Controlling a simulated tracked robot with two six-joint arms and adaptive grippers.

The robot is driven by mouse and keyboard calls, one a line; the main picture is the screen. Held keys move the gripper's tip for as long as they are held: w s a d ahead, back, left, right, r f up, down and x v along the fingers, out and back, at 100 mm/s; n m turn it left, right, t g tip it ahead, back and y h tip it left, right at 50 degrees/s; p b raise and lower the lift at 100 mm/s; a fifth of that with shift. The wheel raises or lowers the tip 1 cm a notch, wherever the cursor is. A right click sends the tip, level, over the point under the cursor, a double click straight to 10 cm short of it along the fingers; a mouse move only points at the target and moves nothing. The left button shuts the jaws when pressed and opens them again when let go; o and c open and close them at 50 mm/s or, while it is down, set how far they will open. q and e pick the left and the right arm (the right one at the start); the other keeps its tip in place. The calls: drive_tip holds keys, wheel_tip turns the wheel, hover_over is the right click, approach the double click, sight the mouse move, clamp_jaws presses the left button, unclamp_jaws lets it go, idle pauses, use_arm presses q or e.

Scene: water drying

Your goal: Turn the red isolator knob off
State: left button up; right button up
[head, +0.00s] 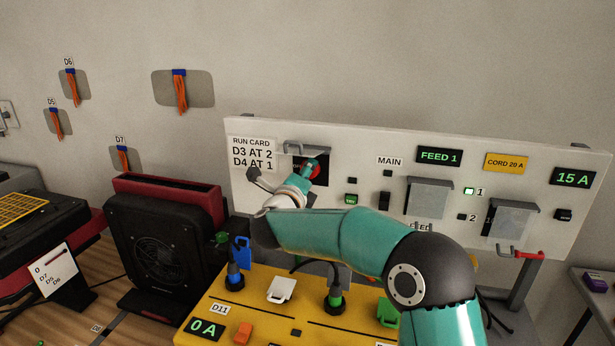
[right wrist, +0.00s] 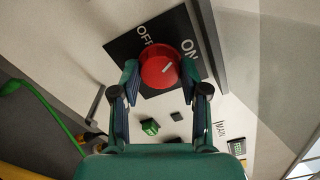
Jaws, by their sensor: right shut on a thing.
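The red isolator knob (right wrist: 158,70) sits on a black square plate (right wrist: 124,47) marked OFF and ON. In the right wrist view a short white line on the knob slants toward the ON side. My right gripper (right wrist: 160,75) has one finger on each side of the knob and is shut on it. In the head view the knob (head: 314,165) shows as a small bit of red on the upright white panel (head: 340,145), mostly covered by my right gripper (head: 308,176). My left gripper is in neither view.
A grey hinged guard (head: 308,149) is above the knob. The panel also carries a FEED 1 display (head: 439,156), a 15 A display (head: 573,177) and clear covers (head: 429,197). A yellow unit (head: 255,290) with plugs stands below, beside a black fan unit (head: 160,245).

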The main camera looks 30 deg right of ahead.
drive_tip(key=n, duration=0.3)
drive_tip(key=shift+a+f, duration=0.1)
drive_tip(key=shift+f+n+p, duration=0.15)
drive_tip(key=shift+n+p, duration=0.75)
drive_tip(key=shift+n, duration=1.5)
drive_tip(key=shift+f+n+p, duration=0.15)
drive_tip(key=shift+n+p, duration=0.75)
drive_tip(key=shift+n, duration=1.5)
drive_tip(key=o, duration=1)
drive_tip(key=shift+a, duration=0.1)
drive_tip(key=shift+o, duration=0.7)
drive_tip(key=shift+w+r, duration=0.1)
drive_tip(key=shift+r, duration=0.1)
